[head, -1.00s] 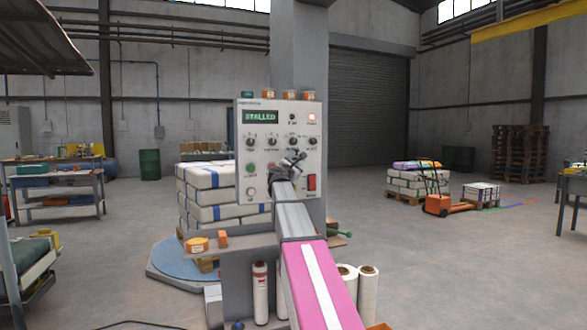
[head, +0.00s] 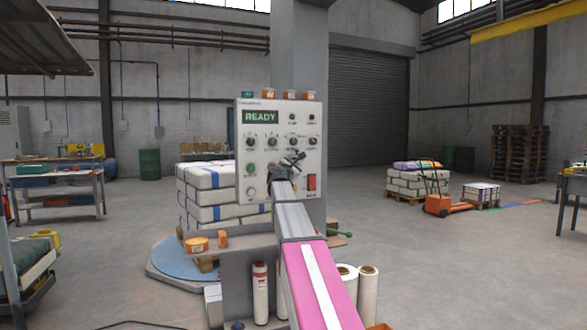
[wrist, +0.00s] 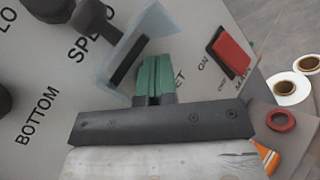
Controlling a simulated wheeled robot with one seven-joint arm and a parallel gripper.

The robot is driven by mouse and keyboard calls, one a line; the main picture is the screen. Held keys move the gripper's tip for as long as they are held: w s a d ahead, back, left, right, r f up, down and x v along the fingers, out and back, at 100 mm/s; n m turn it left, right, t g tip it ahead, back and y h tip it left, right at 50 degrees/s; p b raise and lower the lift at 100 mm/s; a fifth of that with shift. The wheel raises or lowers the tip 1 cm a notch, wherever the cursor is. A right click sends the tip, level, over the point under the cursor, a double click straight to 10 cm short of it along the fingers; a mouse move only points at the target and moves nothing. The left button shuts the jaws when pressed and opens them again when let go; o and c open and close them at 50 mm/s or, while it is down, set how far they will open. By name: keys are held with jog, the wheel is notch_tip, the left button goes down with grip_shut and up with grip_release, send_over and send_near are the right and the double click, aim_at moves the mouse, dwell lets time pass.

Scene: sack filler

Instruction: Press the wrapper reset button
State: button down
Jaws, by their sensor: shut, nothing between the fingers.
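The grey control panel (head: 247,135) stands ahead in the head view, and its display (head: 260,116) reads READY. My gripper (head: 283,170) is at the panel's lower middle. In the wrist view my gripper (wrist: 155,62) shows shut green-faced fingers, empty, with the tips at or very near the panel face. A label ending in "ET" is partly visible beside them. The reset button itself is hidden behind the fingers. A clear cover flap (wrist: 128,48) stands out from the panel just left of the fingers. Whether the tips touch the button I cannot tell.
A red main switch (wrist: 231,52) is right of my fingers, and dark knobs (wrist: 95,20) are to the upper left. Wrapped sacks (head: 208,195) are stacked left of the panel. Film rolls (head: 368,290) stand low at the right.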

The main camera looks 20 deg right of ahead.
dwell(0.3)
jog(key=shift+s, duration=0.9)
jog(key=s, duration=0.5)
jog(key=shift+d, duration=0.1)
dwell(0.7)
